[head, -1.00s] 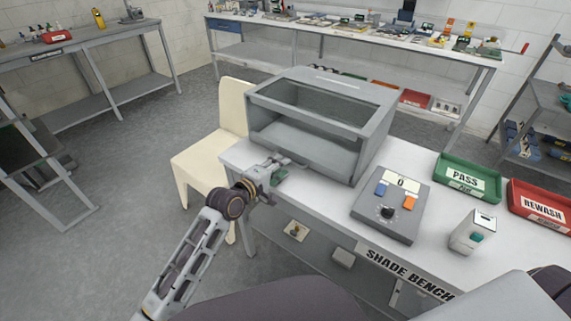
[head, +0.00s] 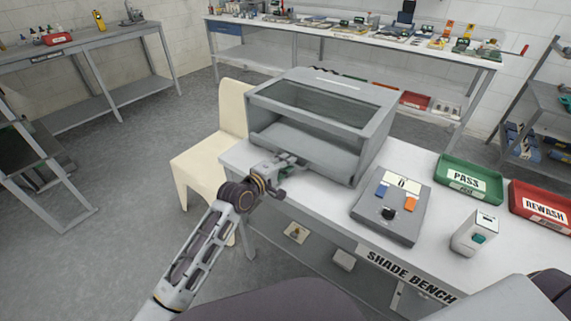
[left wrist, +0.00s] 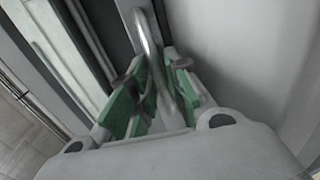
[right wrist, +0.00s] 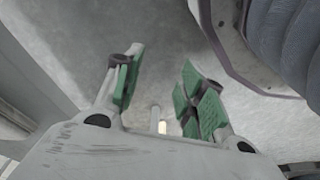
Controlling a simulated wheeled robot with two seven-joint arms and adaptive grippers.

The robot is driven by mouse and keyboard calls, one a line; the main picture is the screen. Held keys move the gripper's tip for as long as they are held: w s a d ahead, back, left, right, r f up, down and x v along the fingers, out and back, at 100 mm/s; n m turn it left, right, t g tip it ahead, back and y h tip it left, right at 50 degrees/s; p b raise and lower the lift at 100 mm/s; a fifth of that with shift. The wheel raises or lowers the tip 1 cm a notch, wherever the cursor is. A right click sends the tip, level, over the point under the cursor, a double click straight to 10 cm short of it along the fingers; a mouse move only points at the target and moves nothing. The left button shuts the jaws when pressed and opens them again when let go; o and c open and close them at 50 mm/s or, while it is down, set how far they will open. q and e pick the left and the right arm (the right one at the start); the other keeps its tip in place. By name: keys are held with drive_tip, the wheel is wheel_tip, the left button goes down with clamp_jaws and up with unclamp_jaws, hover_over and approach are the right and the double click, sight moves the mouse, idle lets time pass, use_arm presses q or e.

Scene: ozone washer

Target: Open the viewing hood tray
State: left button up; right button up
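The grey viewing hood (head: 372,125) stands on the bench with a dark sloped window (head: 318,100) on top and a low front opening. A slim metal bar handle (left wrist: 149,40) at its front shows in the left wrist view. My left gripper (head: 288,160) is at the hood's lower front edge in the head view. In the left wrist view its green-padded fingers (left wrist: 162,85) stand apart on either side of the handle; firm contact does not show. The head view mostly hides the handle behind the gripper. My right gripper (right wrist: 160,85) is open and empty in the right wrist view.
On the white bench (head: 330,205), right of the hood, are a control box (head: 390,210), a small white device (head: 473,233), a green PASS tray (head: 468,178) and a red REWASH tray (head: 543,208). A cream chair (head: 203,160) stands close left of the hood.

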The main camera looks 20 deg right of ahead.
use_arm(q)
clamp_jaws()
